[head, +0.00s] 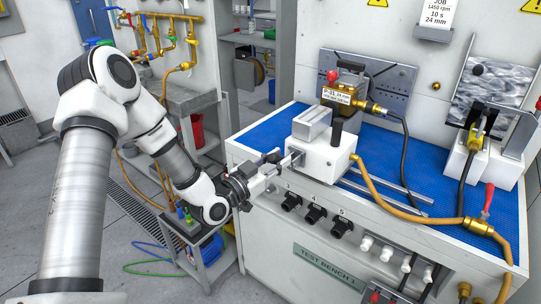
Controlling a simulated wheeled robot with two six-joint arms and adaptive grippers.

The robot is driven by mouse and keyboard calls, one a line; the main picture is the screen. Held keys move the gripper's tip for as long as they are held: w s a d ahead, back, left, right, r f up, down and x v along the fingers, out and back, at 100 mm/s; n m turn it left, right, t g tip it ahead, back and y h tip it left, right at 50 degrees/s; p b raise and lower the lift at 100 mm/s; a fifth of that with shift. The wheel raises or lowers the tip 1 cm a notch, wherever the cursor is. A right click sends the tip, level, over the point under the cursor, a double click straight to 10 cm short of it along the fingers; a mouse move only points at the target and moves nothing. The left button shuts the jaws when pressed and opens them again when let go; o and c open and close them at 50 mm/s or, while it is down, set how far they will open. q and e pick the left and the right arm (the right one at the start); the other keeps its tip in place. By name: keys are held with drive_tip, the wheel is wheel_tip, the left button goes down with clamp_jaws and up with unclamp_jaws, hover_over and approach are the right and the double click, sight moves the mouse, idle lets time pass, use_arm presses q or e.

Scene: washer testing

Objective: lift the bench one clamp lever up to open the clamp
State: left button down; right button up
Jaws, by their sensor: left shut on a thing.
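The bench one clamp (322,160) is a white block with a grey top piece and a black upright knob, standing on the blue mat of the test bench. My left gripper (290,160) reaches in from the left and is shut at the clamp's left side. Its fingers are on the clamp lever, which is mostly hidden between them, so its exact angle is hard to tell. My right gripper is not in view.
Test bench 1 (325,266) has black knobs on its front. A yellow hose (385,201) runs from the clamp to a brass fitting (480,227). A pump with a label (340,97) stands behind. Another white fixture (497,165) is at right.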

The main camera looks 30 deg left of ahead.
use_arm(q)
drive_tip(key=r+g+p, duration=0.1)
drive_tip(key=p, duration=0.2)
drive_tip(key=w+r+g+p, duration=0.1)
drive_tip(key=g+p, duration=0.1)
drive_tip(key=p, duration=0.1)
drive_tip(key=w+r+g+y+p, duration=0.1)
drive_tip(key=p, duration=0.2)
drive_tip(key=shift+w+d+r+n+g, duration=0.1)
drive_tip(key=shift+w+r+n+g, duration=0.1)
drive_tip(key=shift+n+g, duration=0.1)
drive_tip(key=w+g+p, duration=0.1)
drive_tip(key=g+p, duration=0.1)
drive_tip(key=w+g+p, duration=0.1)
drive_tip(key=g+p, duration=0.1)
drive_tip(key=p, duration=0.1)
drive_tip(key=shift+w+d+r+p, duration=0.1)
drive_tip(key=shift+w+p, duration=0.1)
drive_tip(key=shift+p, duration=0.15)
drive_tip(key=shift+w+f+g+y+p, duration=0.3)
drive_tip(key=shift+w+g+p, duration=0.3)
drive_tip(key=shift+g+p, duration=0.4)
drive_tip(key=c, duration=1.1)
unclamp_jaws()
drive_tip(key=shift+o, duration=0.9)
drive_tip(key=shift+w, duration=0.1)
